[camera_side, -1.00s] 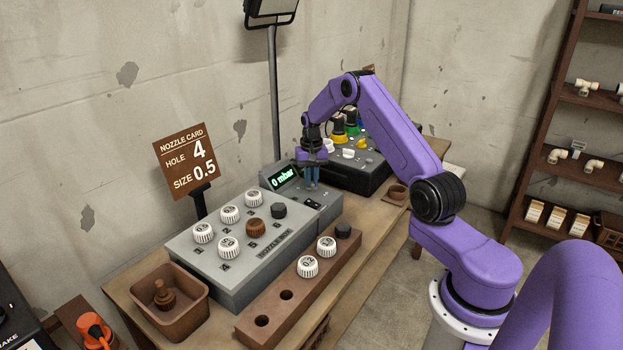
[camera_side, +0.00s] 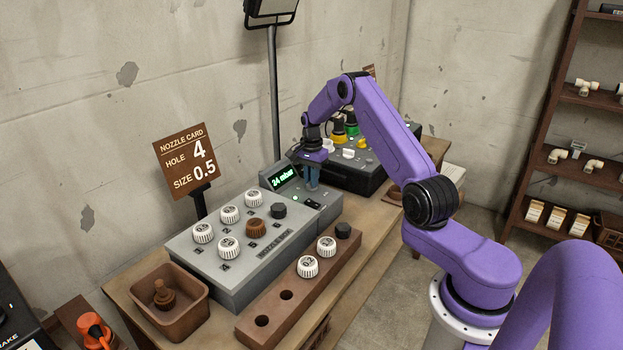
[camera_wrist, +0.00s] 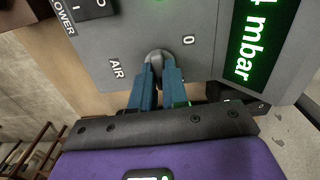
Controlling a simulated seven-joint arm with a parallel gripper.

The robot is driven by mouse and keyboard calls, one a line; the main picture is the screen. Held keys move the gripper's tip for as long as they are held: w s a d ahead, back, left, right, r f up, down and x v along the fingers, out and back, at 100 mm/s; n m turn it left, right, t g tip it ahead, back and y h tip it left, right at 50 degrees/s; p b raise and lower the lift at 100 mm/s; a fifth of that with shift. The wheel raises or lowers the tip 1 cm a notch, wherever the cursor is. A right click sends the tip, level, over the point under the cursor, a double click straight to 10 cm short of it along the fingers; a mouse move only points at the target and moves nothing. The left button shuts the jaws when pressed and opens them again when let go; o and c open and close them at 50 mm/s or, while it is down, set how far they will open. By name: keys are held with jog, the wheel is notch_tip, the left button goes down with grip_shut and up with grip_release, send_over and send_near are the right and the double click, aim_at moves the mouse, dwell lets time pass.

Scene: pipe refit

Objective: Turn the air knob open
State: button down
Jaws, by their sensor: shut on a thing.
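The air knob (camera_wrist: 158,58) is a small grey knob on the grey panel, beside the label AIR in the wrist view. My gripper (camera_wrist: 159,72) has its blue fingers shut on it, and they hide much of it. In the side view my gripper (camera_side: 312,184) is over the small control box at the far end of the grey nozzle block (camera_side: 215,255). The display (camera_side: 283,177) is lit green and reads 24 mbar; in the wrist view the display (camera_wrist: 262,40) shows only partly, with "4 mbar" readable. A green light (camera_side: 295,198) is lit on the box.
A brown rack (camera_side: 290,295) with white caps and empty holes lies in front of the block. A brown bin (camera_side: 170,300) stands at the near left. A dark box with coloured knobs (camera_side: 355,175) stands close behind my gripper. A sign (camera_side: 187,160) stands at the left.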

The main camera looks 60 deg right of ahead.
jog(key=shift+r+m, duration=0.1)
jog(key=shift+m, duration=0.2)
jog(key=c, duration=1.1)
grip_release()
jog(key=shift+c, duration=0.2)
notch_tip(320, 180, up, 17)
jog(key=shift+r, duration=0.2)
